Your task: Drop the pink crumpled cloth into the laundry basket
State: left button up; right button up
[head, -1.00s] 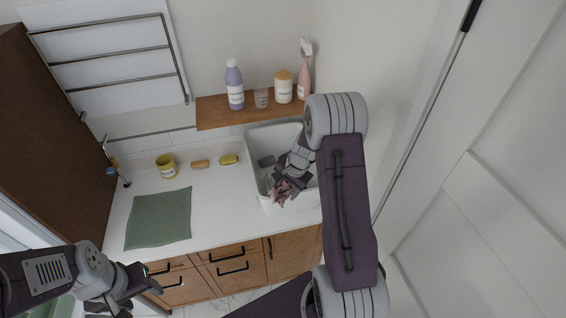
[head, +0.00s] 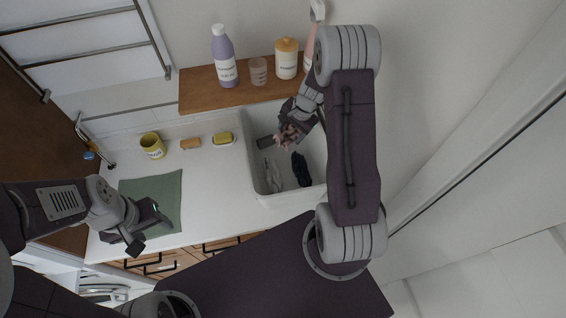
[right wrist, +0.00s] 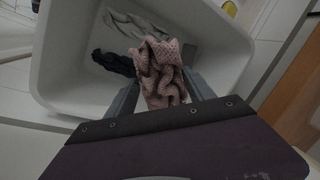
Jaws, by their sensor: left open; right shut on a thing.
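The pink crumpled cloth (right wrist: 160,72) is held between the fingers of my right gripper (right wrist: 163,92), shown in the right wrist view. In the head view the cloth (head: 288,136) is partly hidden by my right gripper (head: 294,128). The white laundry basket (head: 262,187) stands on the counter, and the right gripper and cloth are over its opening. The basket also fills much of the right wrist view (right wrist: 62,70). My left gripper (head: 145,232) is open and empty, above the counter's front edge near the green cloth.
Inside the basket lie a grey cloth (head: 272,175) and a dark cloth (head: 301,169). A wooden shelf (head: 203,92) with bottles and jars runs behind it. A yellow mug (head: 153,146), a sponge (head: 222,138) and a green mat (head: 165,192) are on the counter.

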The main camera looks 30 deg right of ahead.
jog(key=b+x, duration=0.1)
jog(key=x, duration=0.1)
jog(key=d+b+x, duration=0.1)
jog(key=b+x, duration=0.1)
jog(key=x, duration=0.1)
jog(key=shift+s+f, duration=0.2)
jog(key=shift+f, duration=0.1)
jog(key=o, duration=1.3)
jog(key=shift+c, duration=0.2)
jog(key=shift+o, duration=0.7)
jog(key=shift+d, duration=0.1)
jog(key=v, duration=0.5)
jog(key=b+v, duration=0.1)
jog(key=v, duration=0.2)
jog(key=shift+w+d+r, duration=0.2)
jog(key=shift+d+r, duration=0.05)
jog(key=shift+r, duration=0.1)
pick_arm(q)
jog(key=f, duration=0.1)
jog(key=w+f, duration=0.1)
jog(key=f, duration=0.3)
jog(key=shift+w+d, duration=0.2)
jog(key=shift+d, duration=0.2)
